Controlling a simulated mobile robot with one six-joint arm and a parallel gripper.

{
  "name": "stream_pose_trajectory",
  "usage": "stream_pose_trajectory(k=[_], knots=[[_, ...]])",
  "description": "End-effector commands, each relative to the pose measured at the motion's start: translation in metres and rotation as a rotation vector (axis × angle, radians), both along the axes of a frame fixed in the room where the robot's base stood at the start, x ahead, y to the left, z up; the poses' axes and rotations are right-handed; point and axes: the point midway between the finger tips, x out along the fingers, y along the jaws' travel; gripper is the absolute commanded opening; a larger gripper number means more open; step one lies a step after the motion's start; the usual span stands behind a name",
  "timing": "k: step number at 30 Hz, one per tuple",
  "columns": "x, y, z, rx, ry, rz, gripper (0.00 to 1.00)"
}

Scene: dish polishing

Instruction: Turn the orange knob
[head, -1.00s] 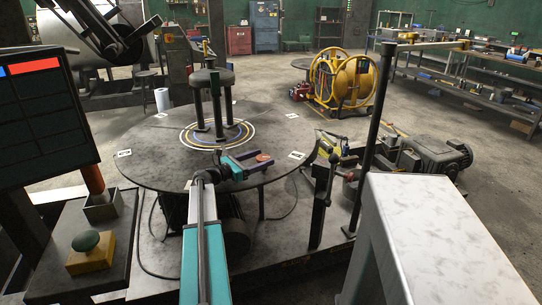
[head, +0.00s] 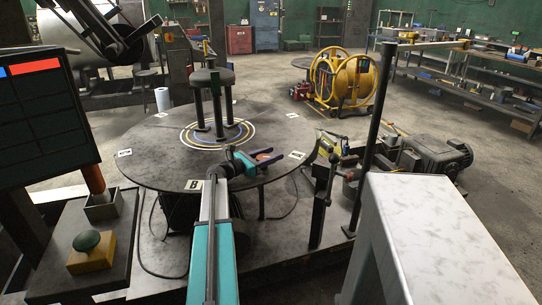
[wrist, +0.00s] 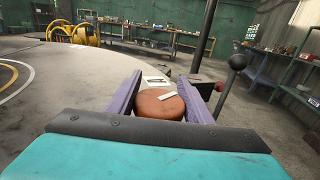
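The orange knob (wrist: 160,104) is round, with a flat top and a short white mark. In the wrist view it sits between the two purple fingers of my gripper (wrist: 161,95). The fingers lie along its left and right sides with almost no gap showing; whether they press on it I cannot tell. In the head view my gripper (head: 265,160), teal and purple, is at the near right edge of the round dark table (head: 160,165). The knob is mostly hidden there by the fingers.
A stool-like stand (head: 212,80) rises from the table's ringed centre. A dark post (head: 378,130) and a clamp-like fixture (head: 325,175) stand to the right. A pale box-shaped cabinet (head: 440,230) fills the near right.

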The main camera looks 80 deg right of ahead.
Motion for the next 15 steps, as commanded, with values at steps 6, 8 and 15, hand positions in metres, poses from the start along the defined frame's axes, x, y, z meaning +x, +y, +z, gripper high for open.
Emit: stream_pose_trajectory(k=[6, 8, 15], knots=[[0.0008, -0.0003, 0.0001, 0.000, 0.000, 0.004, 0.24], [0.0009, -0.0003, 0.0002, 0.000, 0.000, 0.007, 0.24], [-0.0002, -0.0003, 0.0008, -0.001, 0.000, 0.045, 0.24]])
